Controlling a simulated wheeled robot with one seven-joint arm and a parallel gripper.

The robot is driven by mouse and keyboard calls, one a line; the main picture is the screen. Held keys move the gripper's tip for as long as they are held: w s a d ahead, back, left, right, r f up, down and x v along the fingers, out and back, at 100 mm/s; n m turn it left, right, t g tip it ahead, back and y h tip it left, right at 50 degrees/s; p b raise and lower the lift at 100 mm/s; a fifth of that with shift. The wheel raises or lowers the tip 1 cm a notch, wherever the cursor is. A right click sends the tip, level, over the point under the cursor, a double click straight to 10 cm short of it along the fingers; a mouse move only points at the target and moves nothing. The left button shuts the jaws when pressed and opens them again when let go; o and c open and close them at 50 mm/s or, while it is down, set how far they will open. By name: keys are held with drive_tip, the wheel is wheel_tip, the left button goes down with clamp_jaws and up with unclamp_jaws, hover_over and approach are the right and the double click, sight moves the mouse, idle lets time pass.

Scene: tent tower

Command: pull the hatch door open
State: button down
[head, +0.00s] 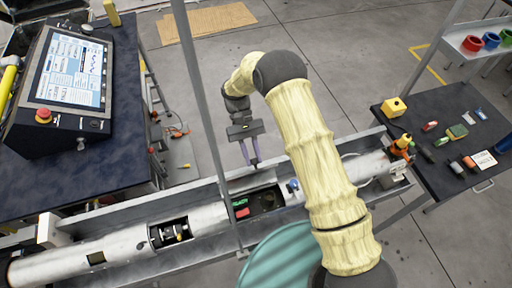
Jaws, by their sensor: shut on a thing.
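A long silver tube (95,262) lies in a grey trough across the lower part of the head view. Near its middle is a dark rectangular opening (265,202), with a green and a red item at its left end. A grey panel at the opening's far edge looks like the hatch door (254,184), standing up. The exact grip point is too small to make out.
A second tube opening (170,232) shows inner parts at left. A console with a screen (72,68) stands on the left table. The right table (410,104) holds small tools and a yellow box (394,107). A teal round object (280,262) is in front.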

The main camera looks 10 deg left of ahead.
drive_tip(key=shift+w+a+f, duration=0.1)
drive_tip(key=shift+w+f, duration=0.2)
drive_tip(key=shift+f, duration=0.1)
drive_tip(key=c, duration=1.3)
unclamp_jaws()
drive_tip(key=shift+r, duration=0.1)
drive_tip(key=shift+r, duration=0.1)
